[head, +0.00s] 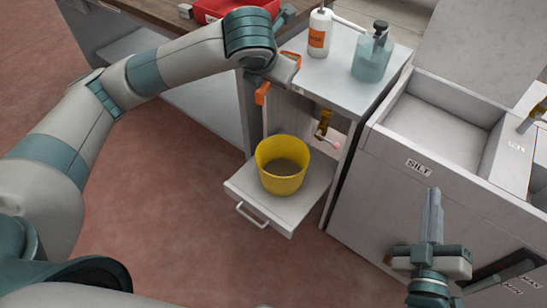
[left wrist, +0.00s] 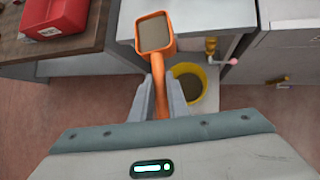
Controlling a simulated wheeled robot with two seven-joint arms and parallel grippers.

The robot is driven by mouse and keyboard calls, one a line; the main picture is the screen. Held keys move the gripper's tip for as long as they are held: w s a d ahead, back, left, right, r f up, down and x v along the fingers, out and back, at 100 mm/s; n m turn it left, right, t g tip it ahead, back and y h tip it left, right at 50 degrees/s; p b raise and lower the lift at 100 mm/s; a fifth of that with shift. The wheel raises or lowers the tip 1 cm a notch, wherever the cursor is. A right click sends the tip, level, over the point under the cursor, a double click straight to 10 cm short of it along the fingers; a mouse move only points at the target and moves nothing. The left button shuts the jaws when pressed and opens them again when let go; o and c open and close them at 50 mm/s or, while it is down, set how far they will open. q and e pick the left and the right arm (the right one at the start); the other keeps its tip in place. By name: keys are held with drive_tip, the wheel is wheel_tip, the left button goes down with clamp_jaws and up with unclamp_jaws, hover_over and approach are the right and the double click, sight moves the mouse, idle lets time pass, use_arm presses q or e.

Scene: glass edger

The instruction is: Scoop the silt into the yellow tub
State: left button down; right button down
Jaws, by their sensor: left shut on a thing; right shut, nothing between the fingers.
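The yellow tub (head: 281,181) stands upright on a pulled-out white shelf (head: 248,198), with grey-brown silt inside. It also shows in the left wrist view (left wrist: 187,69), partly behind a finger. My left gripper (left wrist: 160,88) is shut on the handle of an orange scoop (left wrist: 168,47). In the head view my left gripper hides most of the scoop (head: 262,94). My right gripper (head: 433,205) is shut and empty, in front of the cabinet with the SILT label (head: 418,167).
An open basin (head: 440,120) is in the white cabinet at right. A white bottle (head: 319,33) and a teal pump bottle (head: 372,57) stand on the stand's top. A brass valve (head: 324,122) is behind the tub. A red bin (head: 232,8) sits on the bench.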

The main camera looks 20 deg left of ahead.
use_arm(q)
drive_tip(key=s+d+f+n+b, duration=0.1)
drive_tip(key=s+f+b, duration=0.1)
drive_tip(key=f, duration=0.8)
drive_tip(key=s+d+f+n+y+b, duration=0.1)
drive_tip(key=f+b, duration=0.4)
drive_tip(key=f, duration=0.5)
drive_tip(key=shift+s+d, duration=0.15)
drive_tip(key=shift+s, duration=0.7)
drive_tip(key=shift+f, duration=0.25)
